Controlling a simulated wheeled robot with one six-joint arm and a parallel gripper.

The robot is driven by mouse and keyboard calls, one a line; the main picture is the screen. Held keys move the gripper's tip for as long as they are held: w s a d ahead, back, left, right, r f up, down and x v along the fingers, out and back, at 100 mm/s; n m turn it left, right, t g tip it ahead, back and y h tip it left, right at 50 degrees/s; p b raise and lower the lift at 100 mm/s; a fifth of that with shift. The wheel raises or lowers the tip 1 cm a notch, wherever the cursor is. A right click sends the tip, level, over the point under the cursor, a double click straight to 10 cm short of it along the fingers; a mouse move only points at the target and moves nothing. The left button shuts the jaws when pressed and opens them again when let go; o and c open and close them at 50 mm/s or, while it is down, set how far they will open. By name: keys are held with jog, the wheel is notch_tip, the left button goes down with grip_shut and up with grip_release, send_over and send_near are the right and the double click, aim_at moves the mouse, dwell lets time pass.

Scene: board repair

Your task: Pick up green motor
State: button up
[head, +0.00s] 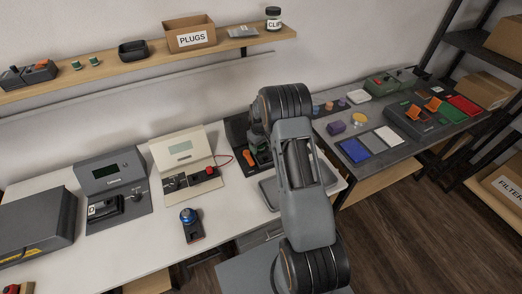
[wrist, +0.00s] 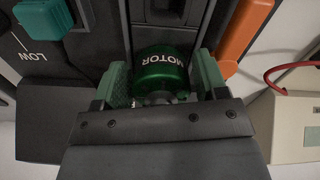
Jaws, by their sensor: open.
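The green motor (wrist: 161,68), a round shiny piece with the word MOTOR on it, shows in the wrist view between the two fingers of my gripper (wrist: 162,88). The green finger pads stand on either side of it, with the left pad a little apart from it. The motor sits in a dark slotted device (wrist: 165,12). In the head view my arm hides most of that device (head: 240,130), and the motor cannot be made out clearly there.
An orange handle (wrist: 240,40) stands close to the right of the fingers, and a teal knob (wrist: 42,16) is at the left. A beige tester (head: 180,150) with a red wire is beside the device. A blue-topped part (head: 190,220) stands on the white table.

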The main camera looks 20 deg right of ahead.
aim_at(262, 157)
jog(key=shift+c, duration=0.4)
jog(key=c, duration=0.6)
jog(key=shift+r, duration=0.15)
jog(key=shift+w+r+b, duration=0.1)
jog(key=shift+r+b, duration=0.2)
jog(key=shift+r, duration=0.3)
jog(key=s+a+r+b, duration=0.1)
jog(key=s+r, duration=0.3)
jog(key=s+a+r, duration=0.1)
jog(key=s+r, duration=0.2)
jog(key=s, duration=0.2)
jog(key=s+a+r+b, duration=0.1)
jog(key=s+a+r, duration=0.1)
jog(key=s+r, duration=0.2)
jog(key=shift+s+r+b, duration=0.3)
